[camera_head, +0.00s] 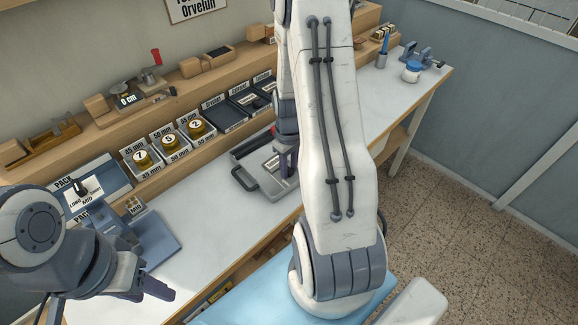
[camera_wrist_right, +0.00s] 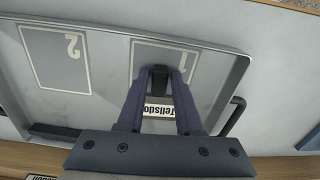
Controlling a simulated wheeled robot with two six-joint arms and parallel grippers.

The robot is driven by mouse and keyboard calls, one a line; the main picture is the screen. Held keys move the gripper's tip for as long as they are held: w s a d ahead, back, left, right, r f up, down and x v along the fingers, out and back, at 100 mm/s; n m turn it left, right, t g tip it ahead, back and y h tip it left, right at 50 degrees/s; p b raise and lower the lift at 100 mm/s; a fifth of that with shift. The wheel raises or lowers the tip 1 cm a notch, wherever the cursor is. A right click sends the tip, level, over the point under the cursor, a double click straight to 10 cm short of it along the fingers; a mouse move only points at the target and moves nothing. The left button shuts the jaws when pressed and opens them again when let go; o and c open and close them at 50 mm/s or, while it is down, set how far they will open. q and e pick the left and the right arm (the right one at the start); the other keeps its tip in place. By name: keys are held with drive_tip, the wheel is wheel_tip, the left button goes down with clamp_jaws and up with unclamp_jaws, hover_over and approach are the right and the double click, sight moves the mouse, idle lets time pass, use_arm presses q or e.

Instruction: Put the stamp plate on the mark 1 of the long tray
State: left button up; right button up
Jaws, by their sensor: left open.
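The long tray (camera_head: 243,157) lies on the bench behind my right arm, which hides part of it. In the right wrist view the tray (camera_wrist_right: 110,115) shows a mark 2 (camera_wrist_right: 57,62) and a mark 1 (camera_wrist_right: 150,50). My right gripper (camera_wrist_right: 165,76) is over mark 1, its fingers close together around a dark piece. A white label with lettering, on what looks like the stamp plate (camera_wrist_right: 170,112), shows between the fingers. I cannot tell whether the plate touches the tray. In the head view my right gripper (camera_head: 286,162) points down into the tray. My left gripper (camera_head: 150,290) is open and empty at lower left.
Several labelled boxes (camera_head: 168,140), some with brass weights, line the back of the bench. A blue-grey device (camera_head: 125,222) marked PACK stands at left. A black tray handle (camera_wrist_right: 232,115) is beside my right gripper. The bench right of my arm is mostly clear.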

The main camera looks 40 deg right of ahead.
sight(289, 170)
drive_tip(key=shift+o, duration=0.5)
drive_tip(key=shift+r, duration=0.1)
wheel_tip(289, 170, up, 12)
drive_tip(key=s+a+r+n, duration=0.1)
drive_tip(key=a+r+n, duration=0.1)
drive_tip(key=a, duration=0.8)
drive_tip(key=s+a+r+n, duration=0.1)
drive_tip(key=s+a+r, duration=0.1)
drive_tip(key=a, duration=0.8)
drive_tip(key=s+a+r+n+y, duration=0.1)
drive_tip(key=s+a+r+n, duration=0.1)
drive_tip(key=s+a, duration=0.9)
drive_tip(key=shift+s+n, duration=0.7)
drive_tip(key=shift+s, duration=0.45)
